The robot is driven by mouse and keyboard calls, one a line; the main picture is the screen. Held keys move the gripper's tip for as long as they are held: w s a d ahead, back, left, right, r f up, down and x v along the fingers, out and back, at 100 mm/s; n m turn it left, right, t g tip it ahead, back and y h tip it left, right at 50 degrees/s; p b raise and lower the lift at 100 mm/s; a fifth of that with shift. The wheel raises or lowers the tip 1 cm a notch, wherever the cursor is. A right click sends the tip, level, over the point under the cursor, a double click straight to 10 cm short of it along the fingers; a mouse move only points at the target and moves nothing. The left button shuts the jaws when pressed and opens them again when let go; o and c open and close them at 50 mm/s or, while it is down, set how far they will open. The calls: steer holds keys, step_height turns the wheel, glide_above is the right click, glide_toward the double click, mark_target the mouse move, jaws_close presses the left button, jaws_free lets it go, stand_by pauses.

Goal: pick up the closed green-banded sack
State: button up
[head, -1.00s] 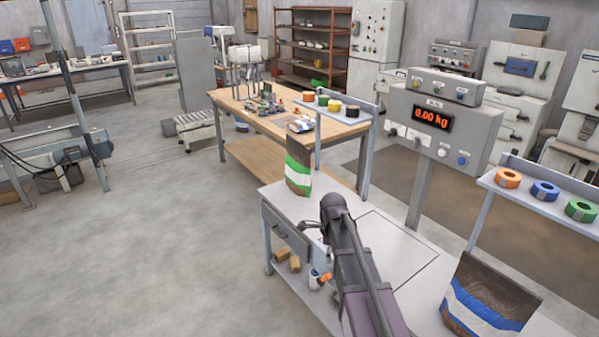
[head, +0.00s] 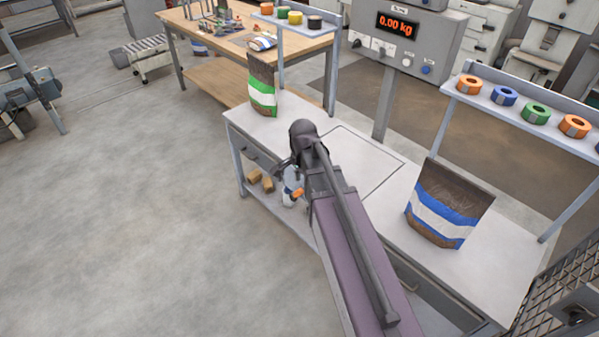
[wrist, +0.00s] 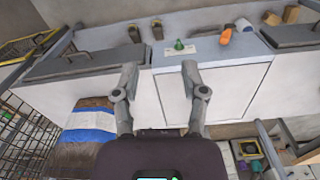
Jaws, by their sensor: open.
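The green-banded sack (head: 263,85) stands upright at the far left corner of the pale bench (head: 258,125) in the head view. It is brown with a green and a white band; I cannot tell whether its top is closed. It is not seen in the wrist view.
A blue-banded sack (head: 445,205) stands on the bench to the right; it also shows in the wrist view (wrist: 88,135). A scale display (head: 398,24) and a shelf of tape rolls (head: 535,113) stand behind. A wire cage (head: 565,290) is at lower right. Floor at left is clear.

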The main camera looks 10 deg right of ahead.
steer(key=s+n, duration=1)
steer(key=n, duration=0.3)
steer(key=shift+a, duration=0.25)
steer(key=shift+s, duration=0.15)
